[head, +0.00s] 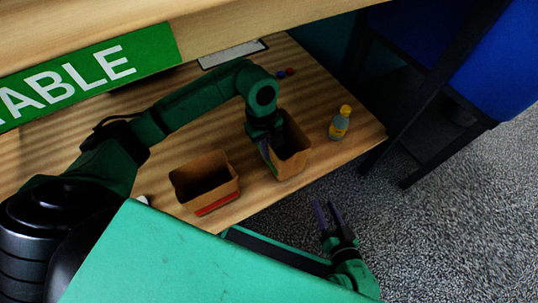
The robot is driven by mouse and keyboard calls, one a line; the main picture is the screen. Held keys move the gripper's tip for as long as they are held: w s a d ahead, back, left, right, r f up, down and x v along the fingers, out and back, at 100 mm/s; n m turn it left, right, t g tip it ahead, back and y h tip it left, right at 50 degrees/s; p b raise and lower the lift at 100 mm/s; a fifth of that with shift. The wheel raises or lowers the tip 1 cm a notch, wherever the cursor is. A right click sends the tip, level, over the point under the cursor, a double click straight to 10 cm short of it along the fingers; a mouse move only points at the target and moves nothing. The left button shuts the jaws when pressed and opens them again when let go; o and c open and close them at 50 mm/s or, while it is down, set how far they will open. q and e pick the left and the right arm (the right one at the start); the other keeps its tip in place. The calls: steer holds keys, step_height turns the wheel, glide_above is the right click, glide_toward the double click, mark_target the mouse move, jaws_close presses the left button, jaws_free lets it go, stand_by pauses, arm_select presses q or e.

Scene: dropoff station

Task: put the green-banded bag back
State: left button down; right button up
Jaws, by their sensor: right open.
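Two open brown paper bags stand upright on the wooden table (345,160). The right one (292,165) shows a small patch of green low on its left side, partly behind my gripper, and I take it as the green-banded bag. The left one (203,182) has a red band. My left gripper (268,150) points down at the left side of the green-banded bag. Its fingers are mostly hidden, so I cannot tell whether they grip the bag's wall. My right gripper (328,214) is open and empty, beyond the table's front edge above the carpet.
A bottle with a yellow cap (340,123) stands right of the bags. A small blue object (281,75) and a red one (290,71) lie behind. A green sign (90,75) on a wooden beam is at upper left. A blue chair (490,60) stands at right.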

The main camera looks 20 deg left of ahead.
arm_select(q)
steer(key=shift+f, duration=0.8)
arm_select(e)
steer(key=shift+f, duration=0.4)
steer(key=shift+f, duration=0.1)
arm_select(q)
steer(key=shift+f, duration=0.25)
steer(key=c, duration=1.1)
jaws_free()
steer(key=shift+r, duration=0.1)
arm_select(e)
steer(key=shift+w, duration=0.1)
arm_select(q)
steer(key=shift+r, duration=0.2)
steer(key=r+p, duration=0.1)
steer(key=r, duration=0.3)
steer(key=a+r+p, duration=0.1)
steer(key=r+p, duration=0.1)
steer(key=r, duration=0.2)
steer(key=r+p, duration=0.1)
steer(key=r, duration=0.3)
steer(key=shift+w+a, duration=0.2)
steer(key=shift+w, duration=0.1)
arm_select(e)
steer(key=shift+n+g, duration=0.3)
steer(key=shift+g, duration=0.2)
step_height(320, 180, up, 5)
steer(key=shift+r, duration=0.1)
